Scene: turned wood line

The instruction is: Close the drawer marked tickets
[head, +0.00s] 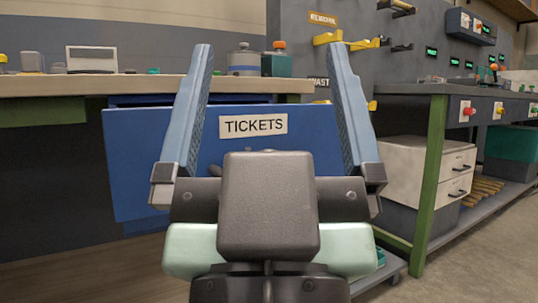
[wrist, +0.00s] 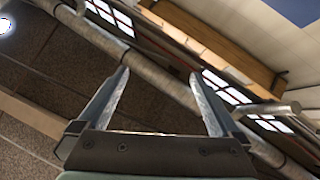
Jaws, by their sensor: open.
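The blue drawer (head: 312,138) with the white TICKETS label (head: 253,126) is under the wooden bench top in the head view. Its front stands out from the bench, and part of the blue drawer body shows behind its top edge, so it is at least partly open. My gripper (head: 270,60) is open and empty, its two blue fingers pointing up in front of the drawer. My gripper hides the lower middle of the drawer front, including most of any handle. In the wrist view, my gripper (wrist: 160,95) is open toward the ceiling, and no drawer shows.
The bench top (head: 150,85) carries a grey box (head: 92,59) and several small items. At right, a green-legged table (head: 430,180) stands beside a white drawer unit (head: 430,165). A tool panel (head: 350,40) is behind. Floor is clear at the lower right.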

